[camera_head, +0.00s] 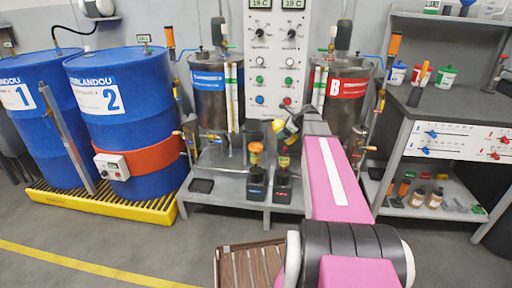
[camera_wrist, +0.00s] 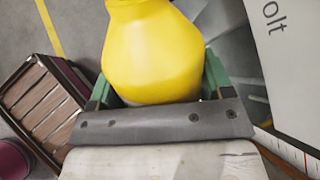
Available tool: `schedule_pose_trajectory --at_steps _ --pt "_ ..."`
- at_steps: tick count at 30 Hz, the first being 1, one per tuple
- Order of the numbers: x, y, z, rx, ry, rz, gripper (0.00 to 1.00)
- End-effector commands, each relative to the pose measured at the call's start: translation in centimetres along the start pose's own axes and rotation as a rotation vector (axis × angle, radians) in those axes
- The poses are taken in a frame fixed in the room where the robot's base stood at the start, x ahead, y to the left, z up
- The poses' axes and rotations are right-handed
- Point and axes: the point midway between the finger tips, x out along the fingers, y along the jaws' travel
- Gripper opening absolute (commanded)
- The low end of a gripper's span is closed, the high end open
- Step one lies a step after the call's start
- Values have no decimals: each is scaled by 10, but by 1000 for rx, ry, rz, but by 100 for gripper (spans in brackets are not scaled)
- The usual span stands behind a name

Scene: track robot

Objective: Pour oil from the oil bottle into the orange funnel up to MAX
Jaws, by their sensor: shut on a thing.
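My gripper (camera_wrist: 158,86) is shut on the yellow oil bottle (camera_wrist: 152,55), with a green finger on each side of it. In the head view, the bottle (camera_head: 289,133) is tilted at the far end of my pink arm, up and right of the orange funnel (camera_head: 256,147). The funnel sits on the left of two small dark units on the low bench. The bottle's mouth is hard to make out, and I cannot see any oil stream. The MAX mark and the oil level are too small to tell.
A second small dark unit (camera_head: 283,185) with a yellow-orange top stands close right of the funnel's unit. Metal tanks (camera_head: 213,105) and a control panel (camera_head: 277,70) stand behind. Blue drums (camera_head: 123,130) are at left, a shelf (camera_head: 440,105) at right, and a brown slatted crate (camera_head: 250,264) in front.

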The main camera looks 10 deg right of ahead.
Motion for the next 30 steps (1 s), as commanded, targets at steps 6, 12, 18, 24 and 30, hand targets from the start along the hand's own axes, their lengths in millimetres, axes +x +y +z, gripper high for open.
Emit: schedule_pose_trajectory --at_steps 6,12,18,24,30 --pt "4 1 -5 -15 56 0 35" --pt "6 2 -8 -24 87 0 35" --pt "8 2 -10 -31 113 0 35" --pt "10 2 -14 -39 144 -1 35" --pt "12 3 -16 -49 179 -1 35"
